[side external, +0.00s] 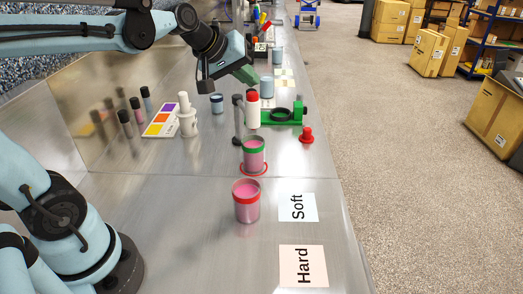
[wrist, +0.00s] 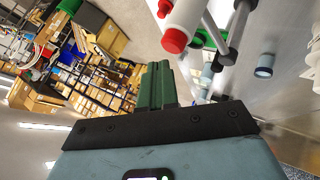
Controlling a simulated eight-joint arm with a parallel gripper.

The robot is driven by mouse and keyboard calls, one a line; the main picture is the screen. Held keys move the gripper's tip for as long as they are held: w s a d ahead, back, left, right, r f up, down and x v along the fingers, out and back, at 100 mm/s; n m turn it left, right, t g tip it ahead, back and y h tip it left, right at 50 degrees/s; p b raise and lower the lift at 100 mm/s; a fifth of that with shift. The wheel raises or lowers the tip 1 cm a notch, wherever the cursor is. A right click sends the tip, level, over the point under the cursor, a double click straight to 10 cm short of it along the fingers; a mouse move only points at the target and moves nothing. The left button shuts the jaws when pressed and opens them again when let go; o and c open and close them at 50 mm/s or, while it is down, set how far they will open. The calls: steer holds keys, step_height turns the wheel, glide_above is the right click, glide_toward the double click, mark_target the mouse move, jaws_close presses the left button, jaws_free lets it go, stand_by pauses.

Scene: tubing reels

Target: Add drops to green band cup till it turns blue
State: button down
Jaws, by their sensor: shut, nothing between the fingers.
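The green band cup (side external: 254,158) stands on the steel bench on a red ring mark and holds pink liquid. A white bottle with a red top (side external: 252,112) stands upright just behind it, beside a grey post (side external: 238,122). In the wrist view the bottle (wrist: 184,18) shows at the top with its red end, near grey rods. My gripper (side external: 249,75) is beyond and above the bottle, apart from it. Its green fingers (wrist: 157,86) are shut together and empty.
The red band cup (side external: 246,205), also pink, stands nearer, beside "Soft" (side external: 297,207) and "Hard" (side external: 302,266) cards. A green stand (side external: 284,117) and red knob-like piece (side external: 306,135) are right of the bottle. Left are a white bottle (side external: 187,118) and colour chart (side external: 160,121).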

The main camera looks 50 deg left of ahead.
mark_target(249, 94)
steer(key=shift+r, duration=0.15)
steer(key=shift+r, duration=2.45)
stand_by(2.1)
step_height(249, 94, up, 4)
steer(key=shift+f, duration=0.1)
stand_by(0.4)
steer(key=shift+f, duration=4.45)
